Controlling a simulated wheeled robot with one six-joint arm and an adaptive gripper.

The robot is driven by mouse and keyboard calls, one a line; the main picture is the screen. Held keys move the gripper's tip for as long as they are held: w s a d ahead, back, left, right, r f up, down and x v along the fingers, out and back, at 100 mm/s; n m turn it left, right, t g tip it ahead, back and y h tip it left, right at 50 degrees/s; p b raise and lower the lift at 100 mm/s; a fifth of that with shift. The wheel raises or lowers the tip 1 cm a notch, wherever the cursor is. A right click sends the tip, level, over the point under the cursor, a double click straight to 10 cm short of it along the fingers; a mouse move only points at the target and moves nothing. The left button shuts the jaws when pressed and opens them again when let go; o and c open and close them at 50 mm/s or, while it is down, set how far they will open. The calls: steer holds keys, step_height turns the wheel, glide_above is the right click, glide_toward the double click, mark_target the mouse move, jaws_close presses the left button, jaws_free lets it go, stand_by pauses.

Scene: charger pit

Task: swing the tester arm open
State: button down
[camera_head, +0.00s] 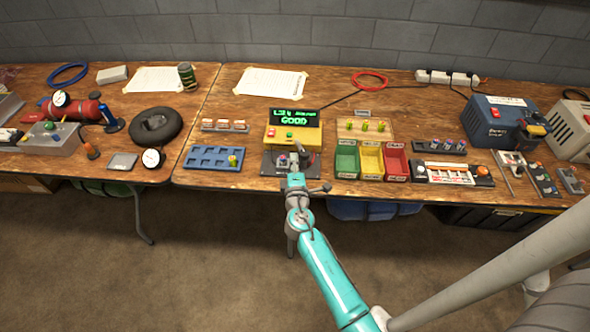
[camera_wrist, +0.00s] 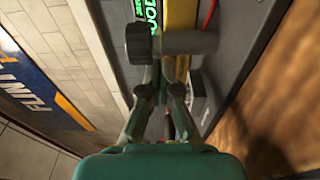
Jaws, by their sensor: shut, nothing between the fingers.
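The tester is a yellow box (camera_head: 292,137) with a lit green display (camera_head: 294,117) reading "GOOD". It stands at the back of a dark base plate (camera_head: 268,166) on the right-hand table. In the wrist view the tester arm (camera_wrist: 190,42) looks like a grey bar with a black round knob (camera_wrist: 138,43) on its left end. It lies across the view just ahead of my fingertips. My gripper (camera_head: 295,168) is over the base plate, in front of the yellow box. In the wrist view my gripper (camera_wrist: 160,76) is shut and empty, close to the bar; I cannot tell whether they touch.
A blue tray (camera_head: 213,158) with one battery-like piece stands left of the tester. Green (camera_head: 346,161), yellow (camera_head: 370,161) and red (camera_head: 395,161) bins stand close on its right. A rack of small cells (camera_head: 225,126) sits behind the tray. Bare wood lies in front of the tray.

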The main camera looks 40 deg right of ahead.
mark_target(296, 144)
steer(key=shift+x, duration=1.35)
steer(key=shift+w+d+m+g+h, duration=0.15)
steer(key=shift+d+m+g+h, duration=0.05)
steer(key=shift+m+g+h, duration=0.45)
steer(key=shift+w+d+m+g+h, duration=0.1)
steer(key=shift+d+m+g+h, duration=0.05)
steer(key=shift+m+g+h, duration=0.5)
steer(key=shift+d+m+g+h, duration=0.2)
steer(key=shift+m+g+h, duration=0.1)
steer(key=shift+g+h, duration=0.2)
steer(key=shift+d, duration=0.25)
